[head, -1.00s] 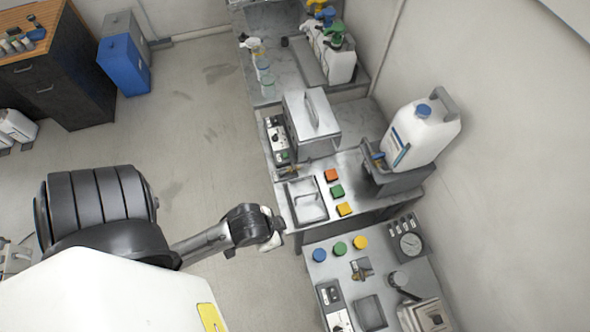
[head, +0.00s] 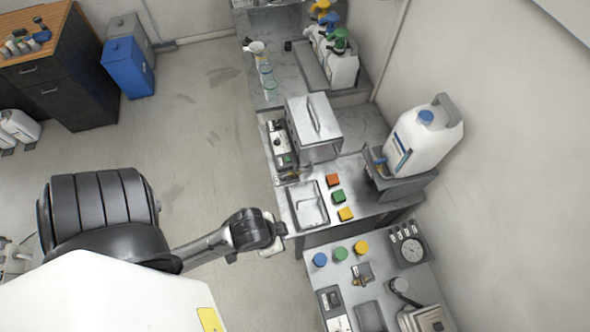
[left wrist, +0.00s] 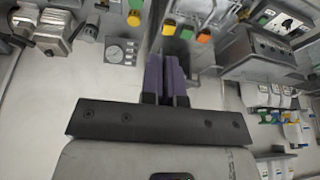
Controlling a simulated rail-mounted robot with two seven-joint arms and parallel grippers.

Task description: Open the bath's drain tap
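The bath (head: 313,122) is a metal box with a handled lid on the bench in the head view. A control panel (head: 279,142) runs along its left side. A small tap-like fitting (head: 291,173) shows at its near left corner, too small to tell how its lever stands. My left gripper (head: 273,236) is nearer the camera, beside the bench's left edge and apart from the bath. In the left wrist view its two purple fingers (left wrist: 166,78) are close together with nothing seen between them. My right gripper is out of view.
A sunken tray (head: 308,206) and orange, green and yellow blocks (head: 338,196) lie between gripper and bath. A white jug (head: 424,138) stands at right. A lower bench with a gauge (head: 411,250) is in front.

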